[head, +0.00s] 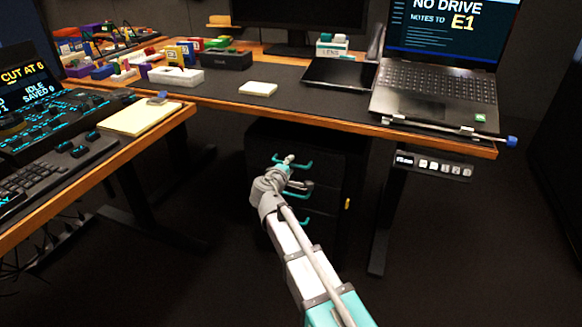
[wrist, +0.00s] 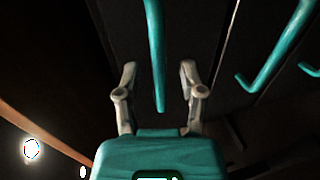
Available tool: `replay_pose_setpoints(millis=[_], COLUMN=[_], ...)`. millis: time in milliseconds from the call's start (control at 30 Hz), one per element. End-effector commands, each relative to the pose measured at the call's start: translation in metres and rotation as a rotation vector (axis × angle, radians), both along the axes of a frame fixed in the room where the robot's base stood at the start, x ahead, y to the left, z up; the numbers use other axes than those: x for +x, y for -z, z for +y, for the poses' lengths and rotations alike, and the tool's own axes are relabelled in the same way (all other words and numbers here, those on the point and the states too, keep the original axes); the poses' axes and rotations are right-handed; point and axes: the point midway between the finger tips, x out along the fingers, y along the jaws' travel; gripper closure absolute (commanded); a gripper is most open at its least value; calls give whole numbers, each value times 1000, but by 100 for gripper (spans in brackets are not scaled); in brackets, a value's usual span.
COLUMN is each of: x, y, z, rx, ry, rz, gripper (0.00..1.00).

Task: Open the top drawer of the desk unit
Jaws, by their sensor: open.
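The black desk unit (head: 335,165) stands under the desk, its drawer fronts dark and hard to tell apart. The top drawer's teal handle (head: 303,165) shows just past the end of my arm. My gripper (head: 302,186) is close in front of the unit and partly hides its fronts. In the wrist view, my gripper (wrist: 158,67) is open, with one finger on each side of a teal bar handle (wrist: 156,50). This looks like the top handle; contact cannot be told. A second teal handle (wrist: 278,50) lies to the right. The drawers look shut.
The desk's wooden edge (head: 330,122) runs above the unit. A desk leg (head: 387,220) and a small control panel (head: 433,166) are to the right. A side desk with a notepad (head: 130,118) is at left. The floor around the unit looks clear.

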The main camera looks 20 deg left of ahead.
Motion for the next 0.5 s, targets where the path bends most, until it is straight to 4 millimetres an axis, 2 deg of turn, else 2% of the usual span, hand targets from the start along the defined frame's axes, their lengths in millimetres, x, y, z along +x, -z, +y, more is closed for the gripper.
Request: replay_pose_setpoints(millis=[200, 500], x=[12, 12], y=[2, 2], z=[0, 0], rx=[0, -1], ry=[0, 0], rz=[0, 0], gripper=[49, 49])
